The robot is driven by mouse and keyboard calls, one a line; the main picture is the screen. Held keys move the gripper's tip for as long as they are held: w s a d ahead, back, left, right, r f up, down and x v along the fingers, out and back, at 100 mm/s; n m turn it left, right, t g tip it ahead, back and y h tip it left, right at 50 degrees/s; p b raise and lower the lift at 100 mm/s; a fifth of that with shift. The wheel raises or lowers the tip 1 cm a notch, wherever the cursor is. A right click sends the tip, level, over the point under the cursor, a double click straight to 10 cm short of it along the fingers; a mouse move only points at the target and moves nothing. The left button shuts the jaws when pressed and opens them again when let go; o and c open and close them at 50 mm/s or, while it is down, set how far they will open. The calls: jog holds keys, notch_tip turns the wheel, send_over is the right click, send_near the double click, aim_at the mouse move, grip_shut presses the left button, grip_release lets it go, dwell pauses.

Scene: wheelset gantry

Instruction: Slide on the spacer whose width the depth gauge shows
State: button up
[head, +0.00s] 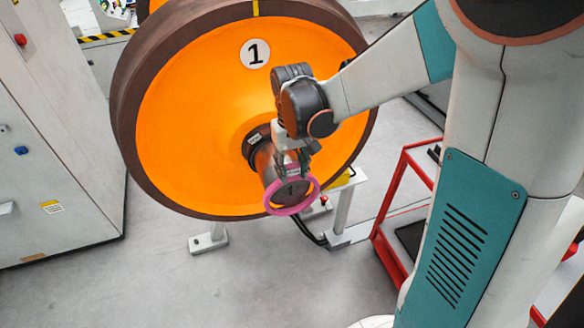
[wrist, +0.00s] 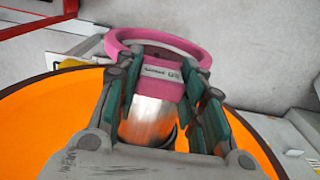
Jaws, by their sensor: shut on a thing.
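A magenta ring-shaped spacer (head: 273,208) with a labelled block (wrist: 160,70) is in my gripper (head: 292,170). The fingers are shut on that block from both sides in the wrist view. The spacer is at the free end of the bare metal axle stub (head: 265,163), which sticks out of the orange wheel marked 1 (head: 190,120). The axle end shows through the ring in the head view. I cannot tell whether the ring is around the stub or just off its end. A dark collar sits at the stub's base. No depth gauge reading is legible.
A red-framed cart (head: 401,170) stands to the right of the wheel. A grey cabinet (head: 50,130) stands at the left. A pale stand (head: 341,212) is below the wheel. The floor in front is clear.

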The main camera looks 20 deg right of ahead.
jog(key=shift+w+b, duration=0.7)
jog(key=shift+w, duration=7.1)
jog(key=shift+s, duration=0.15)
